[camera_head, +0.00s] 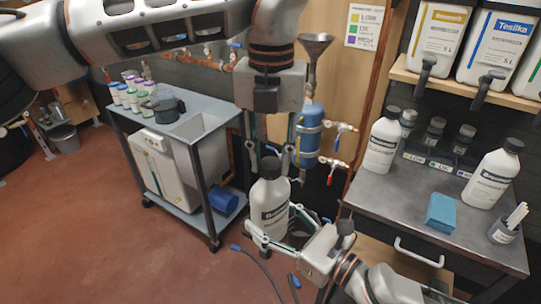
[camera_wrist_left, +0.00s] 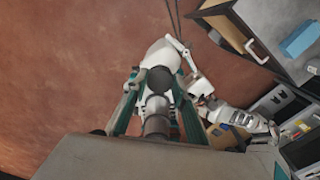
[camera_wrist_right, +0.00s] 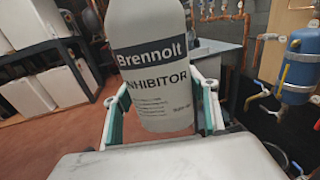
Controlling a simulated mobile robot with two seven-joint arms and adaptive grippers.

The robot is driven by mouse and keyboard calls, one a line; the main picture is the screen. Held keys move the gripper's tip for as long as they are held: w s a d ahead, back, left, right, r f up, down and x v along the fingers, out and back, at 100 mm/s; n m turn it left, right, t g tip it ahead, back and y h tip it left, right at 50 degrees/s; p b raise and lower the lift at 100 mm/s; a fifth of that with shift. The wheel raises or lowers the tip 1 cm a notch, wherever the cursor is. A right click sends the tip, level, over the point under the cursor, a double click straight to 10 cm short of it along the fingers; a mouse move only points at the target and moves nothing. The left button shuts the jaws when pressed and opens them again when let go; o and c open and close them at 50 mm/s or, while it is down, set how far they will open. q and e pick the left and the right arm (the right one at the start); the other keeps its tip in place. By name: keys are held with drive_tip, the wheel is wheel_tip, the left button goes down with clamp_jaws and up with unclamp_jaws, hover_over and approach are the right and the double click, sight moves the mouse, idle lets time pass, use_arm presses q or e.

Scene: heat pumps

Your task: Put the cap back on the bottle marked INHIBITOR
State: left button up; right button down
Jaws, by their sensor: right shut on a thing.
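The INHIBITOR bottle (camera_head: 269,205) is white and upright, and its label shows large in the right wrist view (camera_wrist_right: 152,75). My right gripper (camera_head: 272,238) is shut around its body and holds it in front of the cart; the fingers also show either side of it in the right wrist view (camera_wrist_right: 160,120). A black cap (camera_head: 270,167) is at the bottle's top, also seen from above in the left wrist view (camera_wrist_left: 160,78). I cannot tell whether it is fully seated. My left gripper (camera_head: 271,160) points down over the bottle, its fingers apart on either side of the cap.
A grey worktop (camera_head: 400,205) at right bears capped white bottles (camera_head: 382,142) (camera_head: 494,175), a blue sponge (camera_head: 440,212) and a cup (camera_head: 505,230). A cart (camera_head: 205,128) stands at left. A blue tank (camera_head: 309,135) with pipes is behind the bottle. Open floor lies front left.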

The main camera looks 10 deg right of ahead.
use_arm(q)
drive_tip(key=o, duration=1.3)
wheel_tip(320, 180, up, 12)
idle(0.3)
